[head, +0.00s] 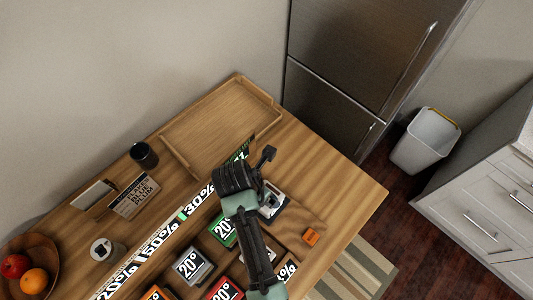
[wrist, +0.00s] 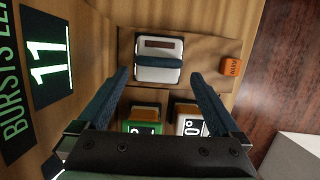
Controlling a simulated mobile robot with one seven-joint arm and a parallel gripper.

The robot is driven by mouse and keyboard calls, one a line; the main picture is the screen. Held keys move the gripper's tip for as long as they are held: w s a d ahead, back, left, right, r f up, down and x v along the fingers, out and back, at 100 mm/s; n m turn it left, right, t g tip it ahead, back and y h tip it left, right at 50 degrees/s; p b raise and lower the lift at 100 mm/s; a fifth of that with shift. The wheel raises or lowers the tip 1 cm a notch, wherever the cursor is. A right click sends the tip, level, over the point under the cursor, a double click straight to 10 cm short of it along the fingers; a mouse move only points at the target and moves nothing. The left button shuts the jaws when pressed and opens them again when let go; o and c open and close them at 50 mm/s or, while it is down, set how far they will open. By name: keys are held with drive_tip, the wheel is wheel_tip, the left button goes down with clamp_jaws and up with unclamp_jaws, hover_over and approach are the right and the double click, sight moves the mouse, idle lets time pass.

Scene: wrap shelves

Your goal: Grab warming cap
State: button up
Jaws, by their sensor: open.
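A small orange block with dark lettering that looks like "WARM", apparently the warming cap, sits on the wooden table board right of the tiles in the head view (head: 311,236). In the wrist view the orange block (wrist: 231,67) lies right of the white device, outside my right finger. My gripper (wrist: 160,77) is open and empty, its fingers spread over the white device (wrist: 158,48) with a dark bar across it. In the head view my gripper (head: 250,172) hangs over the tile area; its fingertips are hard to make out there. The orange block is apart from both fingers.
Green (head: 223,231), grey (head: 192,266) and red tiles marked 20° sit in board slots. A lit "11" sign (wrist: 50,60) stands at left. An empty wooden tray (head: 220,120), a dark cup (head: 144,155) and a fruit bowl lie farther off. The table edge is right of the block.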

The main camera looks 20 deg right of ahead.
drive_tip(key=shift+p+x, duration=0.4)
drive_tip(key=shift+x, duration=2.25)
drive_tip(key=shift+w, duration=0.2)
drive_tip(key=shift+r, duration=0.1)
clamp_jaws()
